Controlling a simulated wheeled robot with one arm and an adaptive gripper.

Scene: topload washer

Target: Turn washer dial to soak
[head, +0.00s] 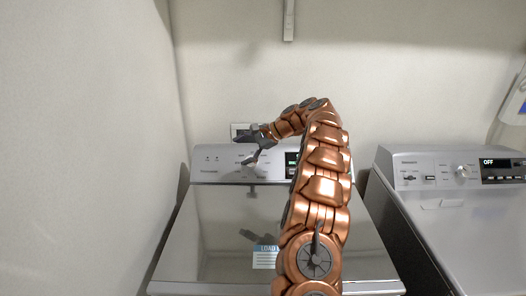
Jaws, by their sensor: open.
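The topload washer (215,222) stands in the middle, its grey lid closed. The copper arm and gripper hide much of the panel's middle and right, including part of a dark display (291,160). The dial's labels are too small to read, and I cannot tell whether the gripper touches the panel.
A second machine (460,215) stands at the right, with a knob (462,171) and a display (502,170) reading OFF. A blue and white label (265,257) lies on the lid. A wall (90,150) closes off the left.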

